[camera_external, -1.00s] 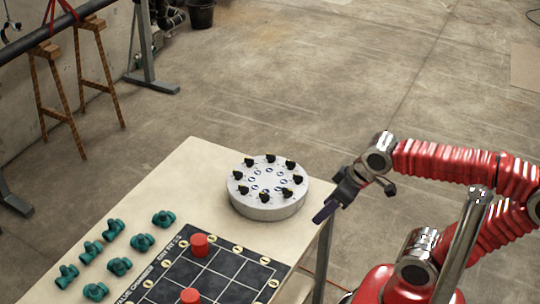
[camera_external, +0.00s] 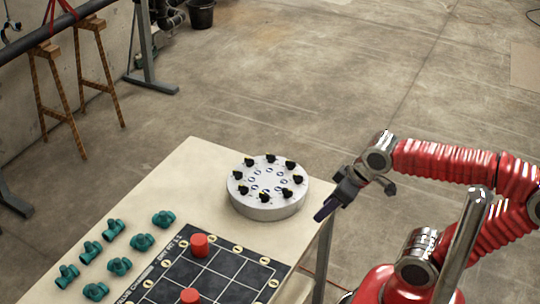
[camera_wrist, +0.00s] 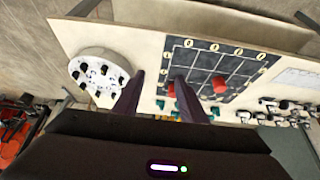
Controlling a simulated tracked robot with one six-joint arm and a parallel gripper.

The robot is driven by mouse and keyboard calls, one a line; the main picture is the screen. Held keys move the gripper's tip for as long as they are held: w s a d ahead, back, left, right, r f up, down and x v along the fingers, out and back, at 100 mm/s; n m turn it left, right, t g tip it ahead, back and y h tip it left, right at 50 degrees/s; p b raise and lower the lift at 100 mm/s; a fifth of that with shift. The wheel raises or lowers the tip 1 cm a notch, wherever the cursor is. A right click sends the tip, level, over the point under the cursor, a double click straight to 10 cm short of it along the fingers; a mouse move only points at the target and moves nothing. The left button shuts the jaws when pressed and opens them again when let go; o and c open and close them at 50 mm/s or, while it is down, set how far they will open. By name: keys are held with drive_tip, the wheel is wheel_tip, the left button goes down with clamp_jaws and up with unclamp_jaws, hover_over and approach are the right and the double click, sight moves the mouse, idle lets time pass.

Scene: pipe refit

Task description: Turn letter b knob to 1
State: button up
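The round white knob panel (camera_external: 266,207) sits on the table near its right corner, with several black knobs in a ring on top. The letters and numbers are too small to read, so I cannot tell which knob is b. In the wrist view the panel (camera_wrist: 97,53) is at upper left. My gripper (camera_external: 326,211) is in the air to the right of the panel, apart from it. In the wrist view my gripper (camera_wrist: 158,76) shows two dark fingers spread apart with nothing between them.
The pale table (camera_external: 190,160) also holds a black grid board (camera_external: 228,270) with red cylinders (camera_external: 199,245) and several teal valves (camera_external: 142,242). Bare table lies between the valves and the panel. Wooden trestles (camera_external: 95,75) stand at the back left.

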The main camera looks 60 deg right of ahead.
drive_tip(key=shift+d+f, duration=0.25)
drive_tip(key=shift+f, duration=0.1)
drive_tip(key=shift+c, duration=0.6)
drive_tip(key=shift+w+d+f+m+g, duration=0.5)
drive_tip(key=shift+w+d+f+g, duration=0.3)
drive_tip(key=shift+f, duration=0.3)
drive_tip(key=shift+c, duration=0.4)
drive_tip(key=w+d+f+m+g, duration=0.1)
drive_tip(key=w+d+f+g, duration=0.15)
drive_tip(key=w+d, duration=1.2)
drive_tip(key=w+d+f+g, duration=0.1)
drive_tip(key=w+d+f, duration=0.2)
drive_tip(key=w+d, duration=1.1)
drive_tip(key=w+d+r+n, duration=0.2)
drive_tip(key=w+r, duration=0.2)
drive_tip(key=r, duration=0.1)
drive_tip(key=shift+r, duration=0.15)
drive_tip(key=shift+g, duration=0.25)
